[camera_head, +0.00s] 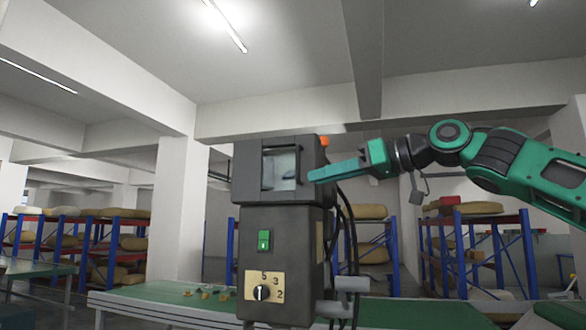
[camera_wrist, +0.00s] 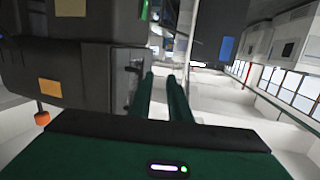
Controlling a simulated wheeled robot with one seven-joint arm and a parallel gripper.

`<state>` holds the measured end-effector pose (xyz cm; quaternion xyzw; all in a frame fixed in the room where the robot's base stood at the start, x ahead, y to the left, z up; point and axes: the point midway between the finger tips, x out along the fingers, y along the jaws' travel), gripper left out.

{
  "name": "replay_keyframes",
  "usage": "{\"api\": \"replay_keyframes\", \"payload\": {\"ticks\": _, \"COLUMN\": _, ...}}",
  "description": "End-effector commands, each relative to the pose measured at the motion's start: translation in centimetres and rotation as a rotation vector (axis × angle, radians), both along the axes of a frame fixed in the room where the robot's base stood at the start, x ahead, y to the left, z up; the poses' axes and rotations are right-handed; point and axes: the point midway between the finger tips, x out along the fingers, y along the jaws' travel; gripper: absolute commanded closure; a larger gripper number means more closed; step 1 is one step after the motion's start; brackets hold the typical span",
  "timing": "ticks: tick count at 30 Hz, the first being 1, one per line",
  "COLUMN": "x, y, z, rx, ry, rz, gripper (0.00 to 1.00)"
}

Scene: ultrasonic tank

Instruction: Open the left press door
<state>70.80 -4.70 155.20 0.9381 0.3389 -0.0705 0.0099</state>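The press is a dark grey box (camera_head: 300,220) with a framed window door (camera_head: 281,168) on its upper front. The door looks shut, and its frame has a bar along the right edge. My gripper (camera_head: 314,175) reaches in from the right, its fingertips just right of the door's right edge. I cannot tell whether they touch the door. In the wrist view, the two green fingers of my gripper (camera_wrist: 160,82) stand apart with a narrow empty gap. The dark press body (camera_wrist: 90,75) fills the left there, with a dark bracket beside the left finger.
A green switch (camera_head: 264,240) and a dial (camera_head: 262,292) sit below the door. An orange knob (camera_head: 324,141) is on the press top right. Cables hang along its right side. Green-topped tables (camera_head: 160,295) and blue racks (camera_head: 395,258) stand around and behind.

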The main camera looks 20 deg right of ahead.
Motion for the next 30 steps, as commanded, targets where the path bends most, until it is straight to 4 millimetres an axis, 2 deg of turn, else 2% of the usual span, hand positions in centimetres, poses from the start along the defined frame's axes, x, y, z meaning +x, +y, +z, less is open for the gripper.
{"api": "replay_keyframes", "payload": {"ticks": 1, "x": 0.3, "y": -0.8, "z": 1.6, "rx": 0.022, "ry": -0.028, "rz": 0.017, "gripper": 0.83}}
{"api": "replay_keyframes", "payload": {"ticks": 3, "x": 0.8, "y": -2.0, "z": 3.2, "rx": 0.042, "ry": -0.060, "rz": 0.031, "gripper": 0.83}}
{"api": "replay_keyframes", "payload": {"ticks": 6, "x": 1.4, "y": -3.2, "z": 4.6, "rx": 0.063, "ry": -0.090, "rz": 0.043, "gripper": 0.83}}
{"api": "replay_keyframes", "payload": {"ticks": 12, "x": 2.2, "y": -4.1, "z": 5.7, "rx": 0.079, "ry": -0.113, "rz": 0.053, "gripper": 0.83}}
{"api": "replay_keyframes", "payload": {"ticks": 17, "x": 3.4, "y": -3.1, "z": 5.7, "rx": 0.079, "ry": -0.114, "rz": 0.054, "gripper": 0.83}}
{"api": "replay_keyframes", "payload": {"ticks": 30, "x": 8.4, "y": 1.6, "z": 5.7, "rx": 0.080, "ry": -0.112, "rz": 0.054, "gripper": 0.83}}
